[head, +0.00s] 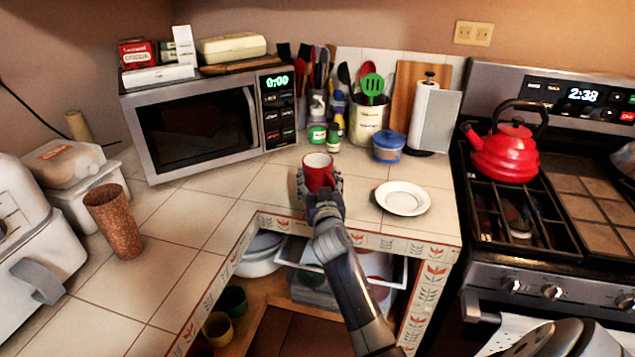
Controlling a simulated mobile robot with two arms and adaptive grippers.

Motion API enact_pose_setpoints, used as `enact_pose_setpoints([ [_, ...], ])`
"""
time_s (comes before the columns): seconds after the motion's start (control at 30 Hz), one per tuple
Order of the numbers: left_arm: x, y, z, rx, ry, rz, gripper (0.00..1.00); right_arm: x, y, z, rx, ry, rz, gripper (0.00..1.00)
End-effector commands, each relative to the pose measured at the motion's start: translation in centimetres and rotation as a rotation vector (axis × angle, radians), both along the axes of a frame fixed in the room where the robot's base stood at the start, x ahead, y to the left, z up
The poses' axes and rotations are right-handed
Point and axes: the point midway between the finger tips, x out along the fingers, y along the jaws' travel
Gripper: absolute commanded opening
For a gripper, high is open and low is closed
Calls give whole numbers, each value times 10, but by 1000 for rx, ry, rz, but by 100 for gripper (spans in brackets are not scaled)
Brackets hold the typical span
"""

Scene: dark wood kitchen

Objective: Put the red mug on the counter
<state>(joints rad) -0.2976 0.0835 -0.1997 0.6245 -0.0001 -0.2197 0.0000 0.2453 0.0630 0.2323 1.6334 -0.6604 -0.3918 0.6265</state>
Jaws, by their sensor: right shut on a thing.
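The red mug (318,168) is upright, with its pale inside showing, at the front part of the tiled counter (265,190). My right gripper (319,188) is shut on the mug from the front, with a finger on each side. The mug is over the counter near its inner corner edge. I cannot tell whether its base touches the tiles, as the gripper hides it. My left gripper is not in view.
A white plate (403,198) lies right of the mug. A blue lidded pot (388,146), small bottles and a utensil crock (368,118) stand behind. A microwave (200,120) is at back left. The stove with a red kettle (505,152) is right. Tiles left of the mug are clear.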

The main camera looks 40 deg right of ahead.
Motion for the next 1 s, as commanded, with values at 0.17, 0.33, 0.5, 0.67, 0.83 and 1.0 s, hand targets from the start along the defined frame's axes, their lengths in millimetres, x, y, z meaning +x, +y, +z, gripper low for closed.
enact_pose_setpoints([
  [0.17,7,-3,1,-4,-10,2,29,27,-14,-1,0,-3,-1,28],
  [0.33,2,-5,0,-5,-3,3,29,37,-18,-3,0,-3,0,28],
  [0.5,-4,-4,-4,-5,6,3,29,37,-18,-27,3,1,0,28],
  [0.67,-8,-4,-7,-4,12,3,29,37,-18,-38,1,-3,1,28],
  [0.83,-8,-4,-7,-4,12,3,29,37,-18,-38,0,-4,1,28],
  [1.0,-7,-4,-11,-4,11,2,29,37,-18,-42,0,-3,0,28],
])
